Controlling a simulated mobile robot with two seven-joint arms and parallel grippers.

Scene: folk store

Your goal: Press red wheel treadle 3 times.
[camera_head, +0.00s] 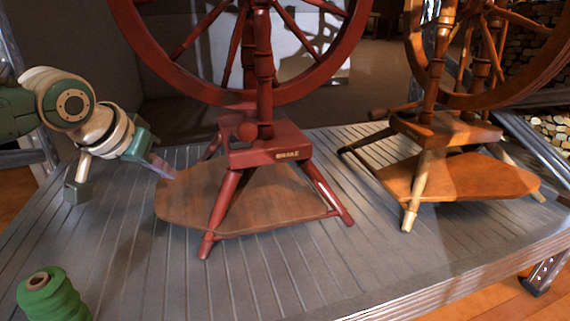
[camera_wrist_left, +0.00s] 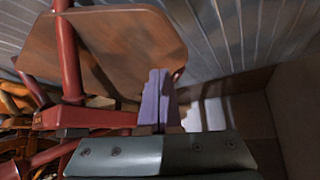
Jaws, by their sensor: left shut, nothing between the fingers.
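The red spinning wheel (camera_head: 263,135) stands on the grey slatted table. Its brown wooden treadle (camera_head: 235,195) lies between the red legs, low over the table, its left end reaching past them. My left gripper (camera_head: 170,171) comes in from the left, its purple fingers shut and empty. The tips are at the back left edge of the treadle; I cannot tell whether they touch it. In the left wrist view the shut fingers (camera_wrist_left: 158,82) overlap the edge of the treadle (camera_wrist_left: 120,45), with a red leg (camera_wrist_left: 68,55) at the left. My right gripper is not in view.
An orange-brown wooden wheel (camera_head: 445,132) with its own treadle (camera_head: 460,178) stands to the right on the same table (camera_head: 290,265). A green thread spool (camera_head: 52,298) is at the front left. The table front is otherwise clear.

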